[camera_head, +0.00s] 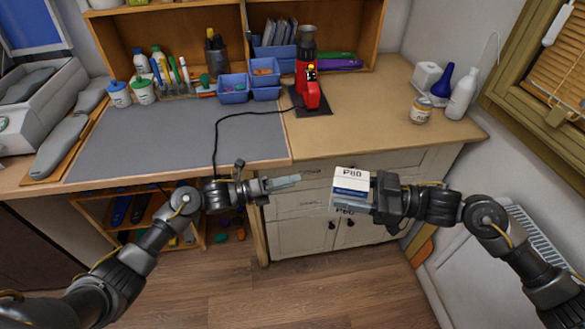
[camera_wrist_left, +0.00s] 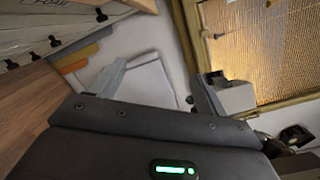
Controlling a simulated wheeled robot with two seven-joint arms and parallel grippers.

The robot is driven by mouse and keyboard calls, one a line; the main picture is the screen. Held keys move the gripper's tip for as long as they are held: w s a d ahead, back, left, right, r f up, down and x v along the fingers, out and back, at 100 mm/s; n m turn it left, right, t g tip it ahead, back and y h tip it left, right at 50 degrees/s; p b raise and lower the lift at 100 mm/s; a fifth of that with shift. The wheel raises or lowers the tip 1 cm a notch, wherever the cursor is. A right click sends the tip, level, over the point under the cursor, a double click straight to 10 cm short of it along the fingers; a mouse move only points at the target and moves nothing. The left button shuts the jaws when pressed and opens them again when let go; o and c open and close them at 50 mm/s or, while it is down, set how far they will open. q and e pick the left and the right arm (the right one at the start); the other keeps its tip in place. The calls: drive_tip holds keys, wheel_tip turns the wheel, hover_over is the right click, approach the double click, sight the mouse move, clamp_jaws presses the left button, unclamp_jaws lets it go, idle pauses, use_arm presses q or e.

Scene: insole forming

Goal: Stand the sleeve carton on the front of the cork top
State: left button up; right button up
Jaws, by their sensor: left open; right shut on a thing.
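The sleeve carton (camera_head: 351,182) is a small white box with a dark blue band and the marking P80. My right gripper (camera_head: 356,204) is shut on it and holds it in the air in front of the cabinet, below the counter's front edge. The cork top (camera_head: 385,118) is the tan counter surface on the right, and its front strip is bare. My left gripper (camera_head: 287,182) is open and empty, to the left of the carton and apart from it. Its spread fingers also show in the left wrist view (camera_wrist_left: 160,85), with nothing between them.
A red device (camera_head: 311,92) stands on a dark pad at the back left of the cork top, with its cable running left. A jar (camera_head: 420,110) and a white bottle (camera_head: 461,94) stand at the right. A grey mat (camera_head: 190,142) covers the left counter.

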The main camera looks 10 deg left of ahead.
use_arm(q)
drive_tip(key=s+d+r+m+g+h, duration=0.2)
drive_tip(key=s+r+m+g, duration=0.15)
drive_tip(key=r+m, duration=0.5)
drive_tip(key=m+g, duration=0.5)
drive_tip(key=m, duration=0.4)
approach(352, 178)
drive_tip(key=shift+n, duration=0.25)
drive_tip(key=d, duration=1)
drive_tip(key=shift+s+r, duration=0.1)
drive_tip(key=shift+s, duration=0.2)
drive_tip(key=shift+c, duration=0.3)
drive_tip(key=c, duration=1)
drive_tip(key=shift+c, duration=0.8)
use_arm(e)
drive_tip(key=o, duration=1.1)
drive_tip(key=shift+o, duration=0.2)
